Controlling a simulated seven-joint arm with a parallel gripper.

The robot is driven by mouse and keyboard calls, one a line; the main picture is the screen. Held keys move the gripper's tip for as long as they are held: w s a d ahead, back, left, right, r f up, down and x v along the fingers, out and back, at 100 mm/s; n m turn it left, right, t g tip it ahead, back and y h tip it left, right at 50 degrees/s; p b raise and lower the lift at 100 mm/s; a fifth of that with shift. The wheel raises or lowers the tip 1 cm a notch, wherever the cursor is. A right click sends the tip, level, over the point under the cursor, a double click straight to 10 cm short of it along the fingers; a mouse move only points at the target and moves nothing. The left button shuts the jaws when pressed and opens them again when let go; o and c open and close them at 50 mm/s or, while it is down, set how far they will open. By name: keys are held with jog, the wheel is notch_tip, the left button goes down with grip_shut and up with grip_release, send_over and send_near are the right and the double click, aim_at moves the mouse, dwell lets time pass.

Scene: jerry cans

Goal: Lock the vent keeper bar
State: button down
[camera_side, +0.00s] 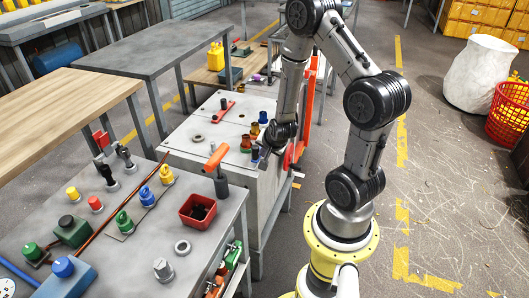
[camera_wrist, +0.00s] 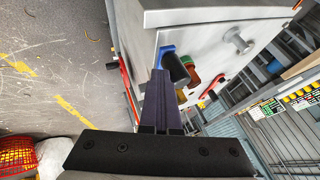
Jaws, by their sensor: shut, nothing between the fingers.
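My gripper (camera_side: 268,149) is shut and empty at the right edge of the grey cabinet top (camera_side: 205,152). In the wrist view its closed dark fingers (camera_wrist: 160,76) point at a blue piece (camera_wrist: 166,50) with a black cylinder (camera_wrist: 180,70). The fingertips are close to that piece; I cannot tell whether they touch it. The same black cylinder (camera_side: 255,152) stands beside the gripper in the side view. A red bar (camera_side: 221,114) with a dark knob lies farther back on the cabinet top. I cannot tell which piece is the vent keeper bar.
Amber-brown (camera_side: 246,141) and other coloured caps stand close to my gripper. An orange-handled lever (camera_side: 216,155) rises at the cabinet's front left. The front bench (camera_side: 140,250) carries several coloured knobs and a red box (camera_side: 198,210).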

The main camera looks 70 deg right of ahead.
aim_at(252, 149)
jog(key=shift+w, duration=1.95)
jog(key=s+a+r, duration=0.5)
jog(key=s+r, duration=0.3)
jog(key=shift+s, duration=0.2)
